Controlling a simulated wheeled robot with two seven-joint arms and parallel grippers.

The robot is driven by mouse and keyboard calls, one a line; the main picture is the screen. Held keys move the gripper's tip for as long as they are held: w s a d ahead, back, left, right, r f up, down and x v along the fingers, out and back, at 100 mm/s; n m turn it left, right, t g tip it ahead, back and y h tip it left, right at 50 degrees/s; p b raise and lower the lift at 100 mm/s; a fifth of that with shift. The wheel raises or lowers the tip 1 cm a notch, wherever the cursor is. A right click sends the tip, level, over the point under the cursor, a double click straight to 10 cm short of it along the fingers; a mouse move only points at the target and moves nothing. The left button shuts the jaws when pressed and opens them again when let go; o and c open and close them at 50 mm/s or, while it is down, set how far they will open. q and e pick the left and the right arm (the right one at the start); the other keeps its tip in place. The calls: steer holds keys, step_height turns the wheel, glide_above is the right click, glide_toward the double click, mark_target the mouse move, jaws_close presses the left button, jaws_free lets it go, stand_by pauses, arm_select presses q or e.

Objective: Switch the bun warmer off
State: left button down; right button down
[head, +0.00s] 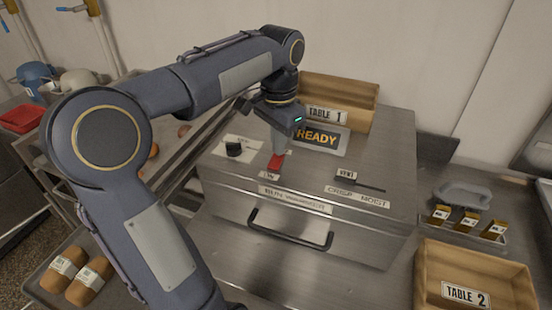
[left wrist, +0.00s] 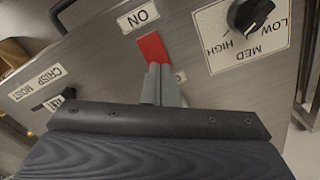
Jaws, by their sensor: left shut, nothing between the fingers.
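The bun warmer (head: 225,208) is a steel box with a front handle (head: 290,238) and a name label. On its top is a red switch (head: 275,162) beside a small label; in the left wrist view the red switch (left wrist: 152,47) has an ON label (left wrist: 138,18) at one end. A label at its other end is mostly hidden by my fingers. My left gripper (head: 279,150) is shut and empty, pointing down with its tips at the red switch; in the left wrist view the fingertips (left wrist: 160,70) overlap its end. I cannot tell whether they touch. My right gripper is not in view.
A dial (left wrist: 250,13) marked LOW, MED, HIGH and a CRISP/MOIST vent slider (head: 360,186) flank the switch. A READY sign (head: 318,139) and TABLE 1 crate (head: 355,92) stand behind. A TABLE 2 crate (head: 432,262) is at right. Wrapped loaves (head: 88,282) lie left.

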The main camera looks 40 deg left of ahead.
arm_select(q)
steer(key=shift+f+b, duration=0.35)
steer(key=shift+f, duration=0.25)
step_height(320, 180, up, 7)
steer(key=p, duration=0.7)
steer(key=shift+r, duration=0.15)
stand_by(0.4)
steer(key=s+d+f+n+t+h, duration=0.2)
steer(key=s+d+f, duration=0.3)
steer(key=s, duration=0.3)
steer(key=s+d+f+n+t+h, duration=0.1)
steer(key=s+d+f+n+t, duration=0.1)
steer(key=s+d+f, duration=0.3)
steer(key=s+d+t, duration=0.1)
steer(key=s+d, duration=0.2)
steer(key=shift+s+t+h+b, duration=0.15)
steer(key=shift+t+h+b, duration=0.15)
steer(key=shift+h, duration=0.1)
